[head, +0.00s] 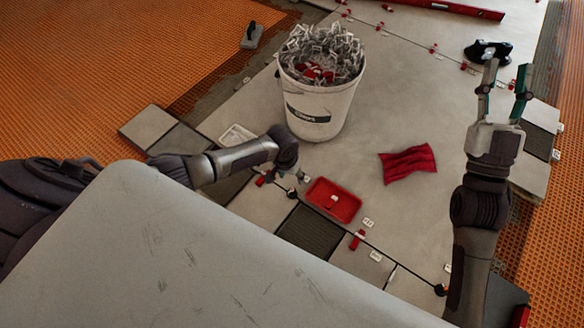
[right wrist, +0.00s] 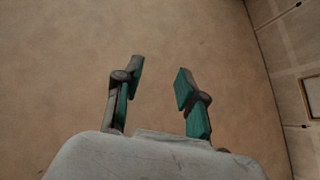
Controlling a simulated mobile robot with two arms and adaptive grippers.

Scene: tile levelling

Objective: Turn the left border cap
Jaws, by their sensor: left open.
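Along the tile joint near my base there are small red caps. One red cap (head: 262,180) is at the left, close to my left gripper (head: 298,178). Another red cap (head: 357,240) stands further right on the joint. I cannot tell for certain which is the left border cap. My left gripper points down near the left cap, open, its fingers small and partly hidden by the wrist. My right gripper (head: 507,85) is raised, open and empty; its spread fingers also show in the right wrist view (right wrist: 158,90).
A white bucket (head: 315,112) full of grey clips stands behind the left gripper. A red tray (head: 345,205) with a small piece in it lies to its right. A red cloth (head: 407,163) lies on the pale tiles. Orange matting (head: 90,60) covers the left floor.

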